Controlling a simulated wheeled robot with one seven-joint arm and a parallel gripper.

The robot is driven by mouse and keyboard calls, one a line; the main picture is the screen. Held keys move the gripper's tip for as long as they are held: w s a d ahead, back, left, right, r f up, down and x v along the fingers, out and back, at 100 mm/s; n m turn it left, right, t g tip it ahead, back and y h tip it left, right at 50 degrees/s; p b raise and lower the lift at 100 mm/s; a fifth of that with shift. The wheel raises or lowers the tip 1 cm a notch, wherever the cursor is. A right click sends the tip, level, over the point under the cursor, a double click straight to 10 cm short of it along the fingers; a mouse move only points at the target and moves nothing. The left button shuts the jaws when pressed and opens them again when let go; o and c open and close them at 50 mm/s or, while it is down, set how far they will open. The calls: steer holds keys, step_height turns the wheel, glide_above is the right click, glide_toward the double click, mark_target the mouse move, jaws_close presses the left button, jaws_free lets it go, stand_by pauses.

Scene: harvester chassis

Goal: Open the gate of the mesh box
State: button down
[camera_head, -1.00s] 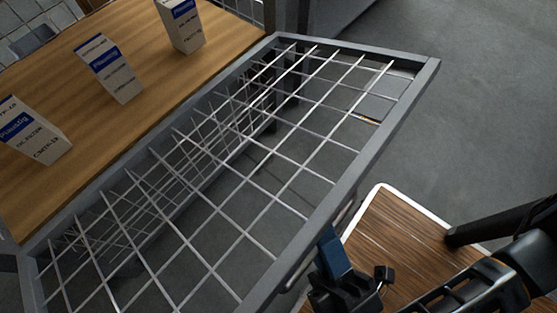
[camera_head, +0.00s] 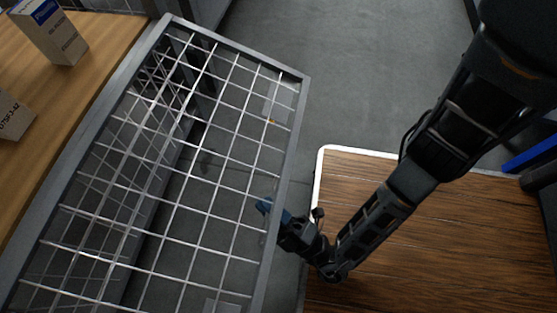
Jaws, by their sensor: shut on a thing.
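The mesh gate (camera_head: 283,190) is a grey metal frame with a grid of thin bright bars, filling the left half of the view. It stands out from the wooden deck with the boxes, and more mesh shows below and behind it at the left. My gripper (camera_head: 268,211), with blue fingertips, is shut on the gate's right-hand rail, about midway along. The rail and the fingers partly hide the exact contact. My arm reaches to it from the upper right.
A brown wood-grained top with a white edge (camera_head: 430,240) lies below my arm at the right. Grey floor (camera_head: 370,80) is clear beyond the gate.

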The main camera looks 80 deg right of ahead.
steer(key=shift+w+f, duration=0.45)
steer(key=shift+f, duration=0.3)
steer(key=shift+w+f, duration=0.45)
steer(key=shift+f, duration=0.3)
steer(key=c, duration=1.2)
jaws_free()
steer(key=shift+o, duration=0.2)
steer(key=shift+s, duration=0.1)
steer(key=s+a+f, duration=0.1)
steer(key=s+a, duration=0.5)
steer(key=s, duration=0.7)
steer(key=shift+a+f, duration=0.15)
steer(key=shift+a, duration=0.2)
